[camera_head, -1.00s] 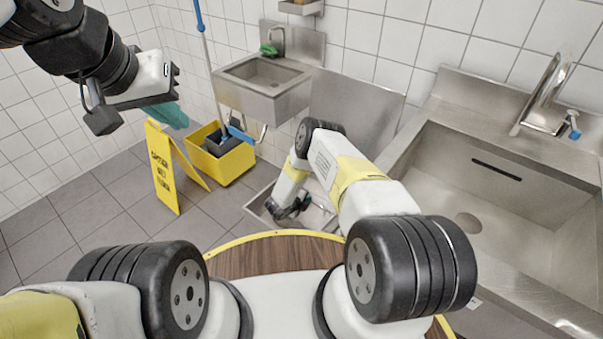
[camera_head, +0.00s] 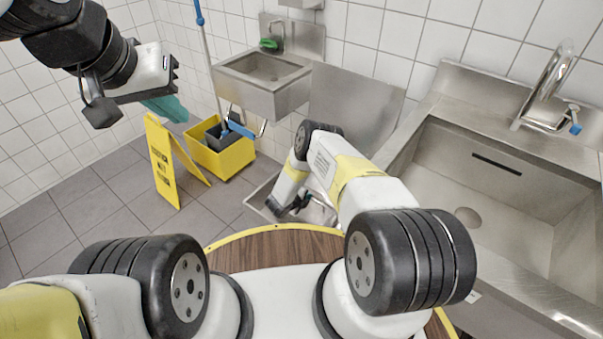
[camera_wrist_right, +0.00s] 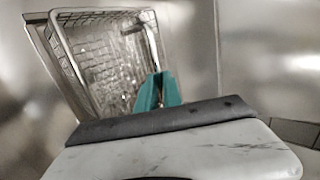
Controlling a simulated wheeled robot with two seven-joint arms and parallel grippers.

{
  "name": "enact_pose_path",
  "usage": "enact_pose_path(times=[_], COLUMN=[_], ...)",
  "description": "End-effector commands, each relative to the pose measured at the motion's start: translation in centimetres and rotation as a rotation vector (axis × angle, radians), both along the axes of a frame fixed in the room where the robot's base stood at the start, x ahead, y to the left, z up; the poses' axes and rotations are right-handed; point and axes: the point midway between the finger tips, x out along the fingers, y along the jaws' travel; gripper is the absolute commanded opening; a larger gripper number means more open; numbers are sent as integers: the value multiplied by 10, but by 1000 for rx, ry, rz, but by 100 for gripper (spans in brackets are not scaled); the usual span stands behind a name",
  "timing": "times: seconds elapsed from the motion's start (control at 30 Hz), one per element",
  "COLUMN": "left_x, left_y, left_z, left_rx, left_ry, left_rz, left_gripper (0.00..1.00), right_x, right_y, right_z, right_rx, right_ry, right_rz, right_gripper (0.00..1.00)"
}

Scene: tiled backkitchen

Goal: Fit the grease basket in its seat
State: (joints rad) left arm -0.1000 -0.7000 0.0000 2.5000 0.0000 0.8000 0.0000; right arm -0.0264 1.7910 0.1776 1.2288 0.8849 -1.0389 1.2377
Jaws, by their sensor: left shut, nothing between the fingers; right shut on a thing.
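The grease basket (camera_wrist_right: 105,62) is a wire-mesh basket with a light rim, seen in the right wrist view. My right gripper (camera_wrist_right: 157,92) has teal fingers shut on the basket at its near right side. The basket looks tilted in that view, beside or within a steel-edged box (camera_wrist_right: 45,48); I cannot tell whether it is seated. In the head view, the open steel box (camera_head: 255,196) is on the floor beyond my round base, with my right wrist over it, hiding the basket. My left gripper (camera_head: 176,112) is shut and empty, raised at the upper left.
A yellow wet-floor sign (camera_head: 163,165) and yellow mop bucket (camera_head: 225,162) stand left of the box. A small wall sink (camera_head: 285,95) hangs behind. A large steel sink (camera_head: 520,190) fills the right side. Tiled floor (camera_head: 105,205) is free at the left.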

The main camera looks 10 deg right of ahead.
Motion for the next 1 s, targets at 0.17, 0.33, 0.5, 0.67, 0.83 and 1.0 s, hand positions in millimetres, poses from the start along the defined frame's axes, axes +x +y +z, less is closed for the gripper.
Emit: enact_pose_path(times=[0.17, 0.33, 0.5, 0.67, 0.83, 1.0], left_x=[0, 0, 0, 0, 0, 0], left_y=[0, 0, 0, 0, 0, 0], left_z=[0, 0, 0, 0, 0, 0], left_rx=[0, 0, 0, 0, 0, 0], left_ry=[0, 0, 0, 0, 0, 0], left_rz=[0, 0, 0, 0, 0, 0], left_gripper=[0, 0, 0, 0, 0, 0], right_x=[2, 2, 2, 2, 2, 2], right_y=[-1, -1, -1, -1, -1, -1], right_z=[2, 2, 1, -1, -4, -4], right_rx=[0, 0, -1, -1, 0, 0], right_ry=[-2, -2, -1, -1, -2, -2], right_rz=[0, 0, 0, 0, 0, 0], right_gripper=[0, 0, 0, 0, 0, 30])
